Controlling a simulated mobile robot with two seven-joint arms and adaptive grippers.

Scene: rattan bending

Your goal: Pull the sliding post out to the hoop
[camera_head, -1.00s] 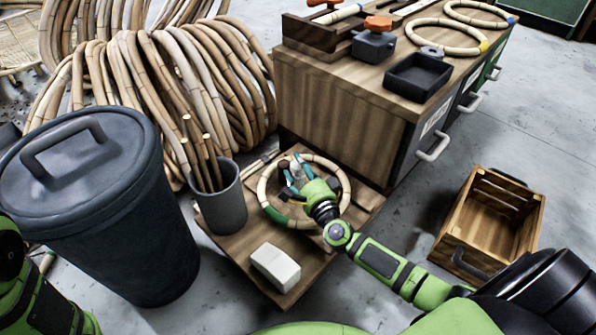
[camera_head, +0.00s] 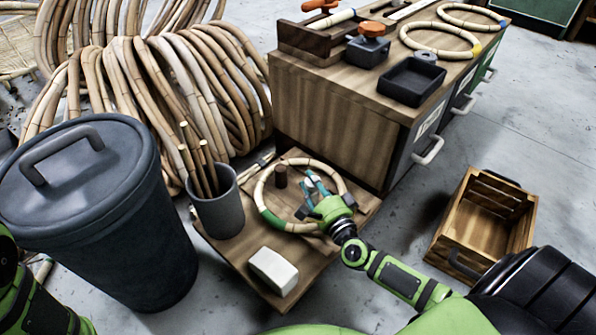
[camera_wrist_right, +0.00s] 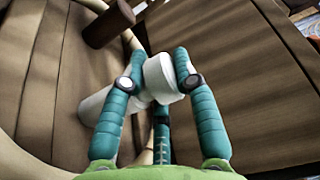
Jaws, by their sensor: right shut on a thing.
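The light rattan hoop (camera_head: 259,190) with a green band lies on a low wooden board (camera_head: 237,252). A fixed-looking brown post (camera_head: 281,177) stands inside it near its left side; it also shows in the right wrist view (camera_wrist_right: 107,26). My right gripper (camera_head: 313,181) reaches over the hoop's right part. In the right wrist view its teal fingers (camera_wrist_right: 162,77) are shut on a white post (camera_wrist_right: 160,76), apart from the brown one. In the head view the fingers mostly hide the white post, and any gap to the hoop cannot be told. My left gripper is out of view.
A grey cup of sticks (camera_head: 220,212) and a white block (camera_head: 274,270) stand on the board. A large grey bin (camera_head: 150,240) is left, a wooden cabinet (camera_head: 330,125) behind, an open crate (camera_head: 440,245) right. Bare floor lies between board and crate.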

